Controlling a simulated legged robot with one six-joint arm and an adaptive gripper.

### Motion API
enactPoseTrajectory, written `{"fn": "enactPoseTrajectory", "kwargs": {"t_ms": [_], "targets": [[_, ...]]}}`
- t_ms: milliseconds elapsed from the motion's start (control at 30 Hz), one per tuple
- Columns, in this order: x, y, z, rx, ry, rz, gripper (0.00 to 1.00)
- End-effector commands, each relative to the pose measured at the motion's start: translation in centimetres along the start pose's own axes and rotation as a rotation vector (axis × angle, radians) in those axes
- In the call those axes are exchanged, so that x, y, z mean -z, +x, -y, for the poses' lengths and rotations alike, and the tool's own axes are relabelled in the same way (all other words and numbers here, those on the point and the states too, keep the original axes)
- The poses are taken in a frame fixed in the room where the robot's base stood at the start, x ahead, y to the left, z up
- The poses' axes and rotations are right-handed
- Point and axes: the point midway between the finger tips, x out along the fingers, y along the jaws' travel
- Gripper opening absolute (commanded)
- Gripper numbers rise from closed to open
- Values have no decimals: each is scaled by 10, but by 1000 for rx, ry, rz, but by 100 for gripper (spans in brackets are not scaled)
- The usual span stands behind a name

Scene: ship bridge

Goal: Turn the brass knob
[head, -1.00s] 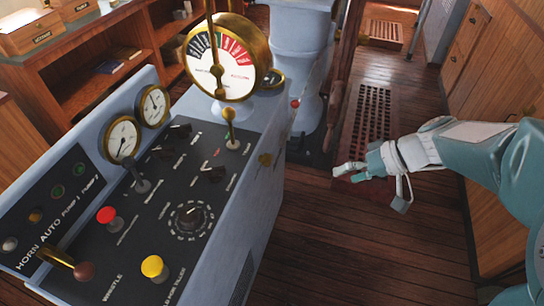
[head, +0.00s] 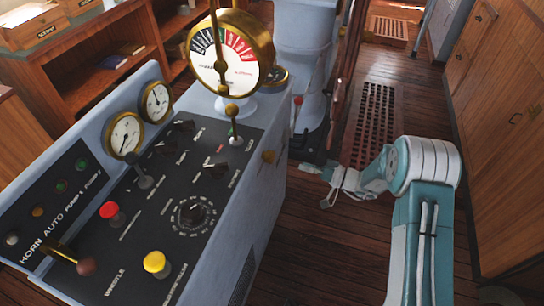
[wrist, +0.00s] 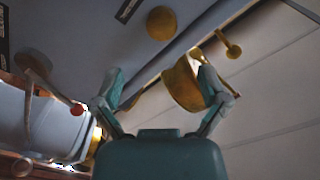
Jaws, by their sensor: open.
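The brass knob (head: 268,156) sticks out from the right side face of the blue-grey console, near its top edge. In the wrist view, a brass cylinder, seemingly this knob (wrist: 183,83), shows ahead of my gripper (wrist: 170,88), between its two spread fingers and nearer the right one. I cannot tell whether the right finger touches it. In the head view my gripper (head: 306,168) is small, to the right of the knob and apart from it, pointing toward the console. It is open and holds nothing that I can see.
The console top (head: 150,225) carries several knobs and levers, with a large brass-rimmed dial (head: 230,55) at its back. Wooden floor (head: 340,250) is clear.

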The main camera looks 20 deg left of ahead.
Motion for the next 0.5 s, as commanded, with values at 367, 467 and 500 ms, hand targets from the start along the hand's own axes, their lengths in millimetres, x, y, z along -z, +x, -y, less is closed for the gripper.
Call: {"fn": "enactPoseTrajectory", "kwargs": {"t_ms": [367, 467, 500], "targets": [[-1, 64, 1, 2, 1, 5, 93], [-1, 81, 1, 3, 0, 5, 93], [-1, 86, 1, 2, 1, 4, 93]]}}
